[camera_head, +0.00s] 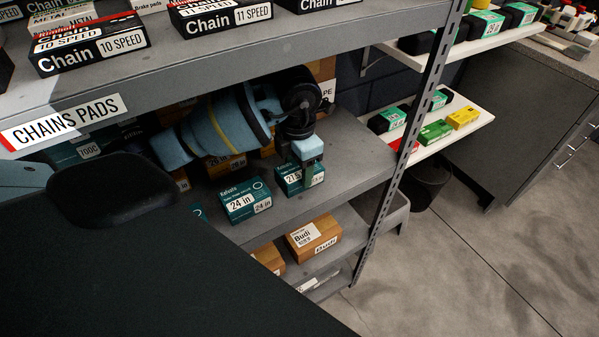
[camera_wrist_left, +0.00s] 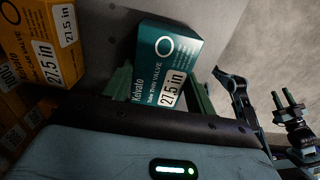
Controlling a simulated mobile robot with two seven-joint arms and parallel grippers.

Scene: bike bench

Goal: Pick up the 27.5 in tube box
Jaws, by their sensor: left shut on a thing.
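The 27.5 in tube box (camera_head: 290,186) is teal and white and is at the middle shelf near its right end. In the head view my left gripper (camera_head: 305,166) is over it and hides part of its label. In the left wrist view the box (camera_wrist_left: 165,62) shows its 27.5 in label between the green fingers. My left gripper (camera_wrist_left: 160,95) is shut on the box. Whether the box touches the shelf I cannot tell. My right gripper (camera_wrist_left: 281,99) shows small at the right of the left wrist view, its green fingertips apart and empty.
A teal 24 in box (camera_head: 243,201) stands just left on the same shelf (camera_head: 345,165). The upper shelf (camera_head: 220,62) is close above my arm. A grey upright (camera_head: 405,135) bounds the right end.

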